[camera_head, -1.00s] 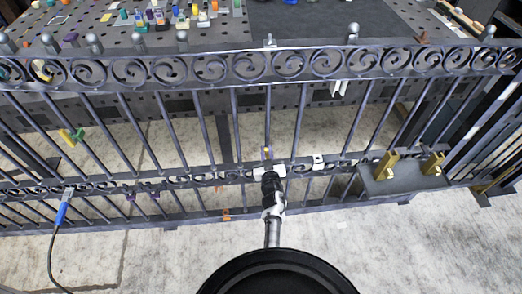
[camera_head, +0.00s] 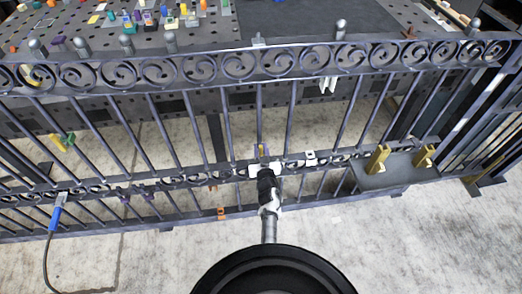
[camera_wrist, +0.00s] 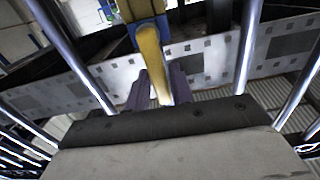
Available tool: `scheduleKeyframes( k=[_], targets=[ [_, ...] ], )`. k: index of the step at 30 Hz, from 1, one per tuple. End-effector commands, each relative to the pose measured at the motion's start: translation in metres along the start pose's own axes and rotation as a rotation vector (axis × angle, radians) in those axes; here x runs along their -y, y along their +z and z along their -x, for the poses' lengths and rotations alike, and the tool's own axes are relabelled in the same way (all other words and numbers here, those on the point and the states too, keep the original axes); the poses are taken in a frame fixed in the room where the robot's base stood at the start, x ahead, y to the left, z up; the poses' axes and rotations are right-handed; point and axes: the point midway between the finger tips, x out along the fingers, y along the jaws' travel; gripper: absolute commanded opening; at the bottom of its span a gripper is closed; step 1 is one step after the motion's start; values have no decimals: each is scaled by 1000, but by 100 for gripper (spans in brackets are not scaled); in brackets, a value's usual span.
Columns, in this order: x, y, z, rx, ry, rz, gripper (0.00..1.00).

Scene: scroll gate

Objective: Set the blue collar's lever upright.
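In the wrist view, a yellow lever (camera_wrist: 149,62) hangs down from a blue collar (camera_wrist: 147,28). Its lower end lies between the two purple-grey fingers of my gripper (camera_wrist: 160,90). Whether both fingers press on the lever is not clear. In the head view, my gripper (camera_head: 263,160) is at the fence's lower scroll rail, near the middle. A small bit of yellow shows at its fingertips; the blue collar cannot be made out there.
The iron fence (camera_head: 230,66) with upright bars spans the view. A yellow lever (camera_head: 67,143) sits on a left bar. A blue-handled cabled tool (camera_head: 57,215) hangs at the left. Two brass blocks (camera_head: 378,158) stand on a shelf at right.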

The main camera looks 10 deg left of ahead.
Motion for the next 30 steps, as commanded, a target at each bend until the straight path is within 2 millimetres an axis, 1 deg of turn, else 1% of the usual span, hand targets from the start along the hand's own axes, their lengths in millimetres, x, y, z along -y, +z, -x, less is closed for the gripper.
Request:
scheduleKeyframes(
  k=[1,3,11,14,17,22,24,30],
  targets=[
    [0,0,0,0,0,1,30],
    [0,0,0,1,0,1,36],
    [0,1,1,2,0,2,36],
    [0,0,7,4,0,1,36],
    [0,-1,21,4,0,0,36],
    [0,-1,58,5,1,2,36],
    [0,2,73,4,1,2,36],
    [0,2,111,3,0,1,36]
  ],
)
